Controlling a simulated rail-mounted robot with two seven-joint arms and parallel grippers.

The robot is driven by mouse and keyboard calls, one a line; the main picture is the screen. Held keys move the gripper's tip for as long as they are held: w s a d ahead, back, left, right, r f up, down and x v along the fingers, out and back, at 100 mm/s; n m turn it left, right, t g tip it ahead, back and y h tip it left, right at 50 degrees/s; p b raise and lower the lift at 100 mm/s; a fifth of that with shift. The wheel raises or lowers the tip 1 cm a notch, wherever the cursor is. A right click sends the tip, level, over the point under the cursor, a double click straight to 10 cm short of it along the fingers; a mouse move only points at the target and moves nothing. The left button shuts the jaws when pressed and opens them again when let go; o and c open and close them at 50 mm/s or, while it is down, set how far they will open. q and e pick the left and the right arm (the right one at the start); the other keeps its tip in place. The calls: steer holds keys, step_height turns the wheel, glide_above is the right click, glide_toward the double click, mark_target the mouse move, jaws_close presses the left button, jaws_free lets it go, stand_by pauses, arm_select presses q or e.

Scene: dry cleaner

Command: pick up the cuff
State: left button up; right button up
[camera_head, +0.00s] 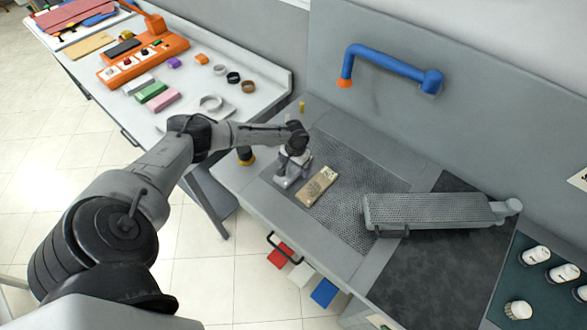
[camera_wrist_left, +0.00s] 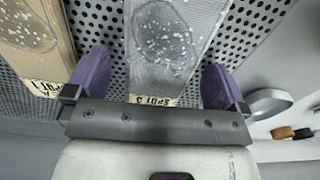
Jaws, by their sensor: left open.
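Two speckled cuff-like pieces lie on the perforated metal board. A pale grey piece (camera_wrist_left: 172,45), with a round stain and a tag reading "SPOT 3", lies between the purple fingers of my left gripper (camera_wrist_left: 157,82) in the wrist view. A tan piece (camera_wrist_left: 38,40) with another stain and a similar tag lies beside it, outside the fingers. In the head view the tan piece (camera_head: 317,187) lies just right of my left gripper (camera_head: 292,178), which mostly covers the grey one. My left gripper is open, pointing down, with gaps on both sides of the grey piece. My right gripper is not in view.
A padded perforated arm (camera_head: 430,210) stands right of the perforated board (camera_head: 350,215). A blue spout (camera_head: 395,65) hangs above from the back wall. A side table holds an orange device (camera_head: 143,62), coloured blocks and a white ring (camera_head: 210,103).

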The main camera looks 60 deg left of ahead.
arm_select(q)
steer(key=c, duration=1)
